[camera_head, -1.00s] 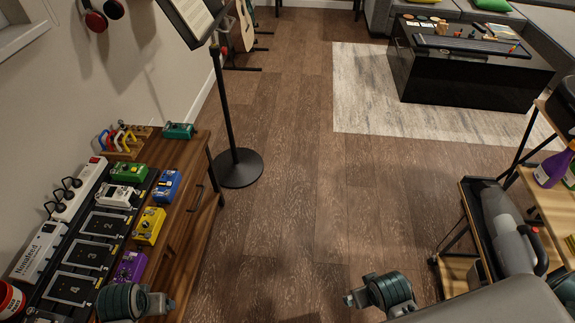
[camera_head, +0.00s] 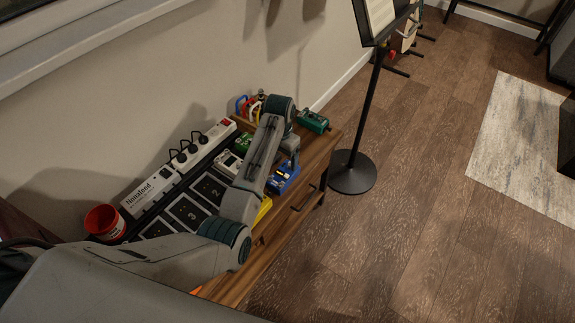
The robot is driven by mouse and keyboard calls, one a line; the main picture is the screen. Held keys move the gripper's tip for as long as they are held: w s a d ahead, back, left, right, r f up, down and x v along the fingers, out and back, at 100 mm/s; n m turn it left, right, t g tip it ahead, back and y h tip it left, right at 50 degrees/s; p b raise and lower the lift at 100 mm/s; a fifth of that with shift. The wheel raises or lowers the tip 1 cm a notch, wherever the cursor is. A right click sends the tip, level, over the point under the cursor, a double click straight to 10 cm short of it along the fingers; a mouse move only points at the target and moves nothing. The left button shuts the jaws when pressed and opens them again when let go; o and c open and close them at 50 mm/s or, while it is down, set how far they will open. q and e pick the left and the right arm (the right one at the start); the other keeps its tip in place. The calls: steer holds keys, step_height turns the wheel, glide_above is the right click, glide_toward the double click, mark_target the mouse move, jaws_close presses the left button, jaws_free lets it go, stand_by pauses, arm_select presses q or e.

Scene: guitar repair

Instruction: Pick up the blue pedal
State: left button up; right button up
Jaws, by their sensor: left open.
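The blue pedal (camera_head: 281,181) sits on the wooden cabinet at its right side, partly hidden by my left arm. My left arm reaches over the cabinet from the lower left. My left gripper (camera_head: 290,158) is open and points down right at or just above the blue pedal's far end. The arm hides part of the jaws, and I cannot tell whether they touch the pedal. My right gripper is not in view.
A yellow pedal (camera_head: 264,209) is mostly hidden by my arm.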

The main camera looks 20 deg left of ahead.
mark_target(282, 175)
arm_select(q)
steer(key=f, duration=0.8)
steer(key=shift+s+d+f, duration=0.25)
steer(key=shift+f, duration=0.1)
steer(key=shift+w+f, duration=0.1)
steer(key=shift+f, duration=0.5)
steer(key=c, duration=1.3)
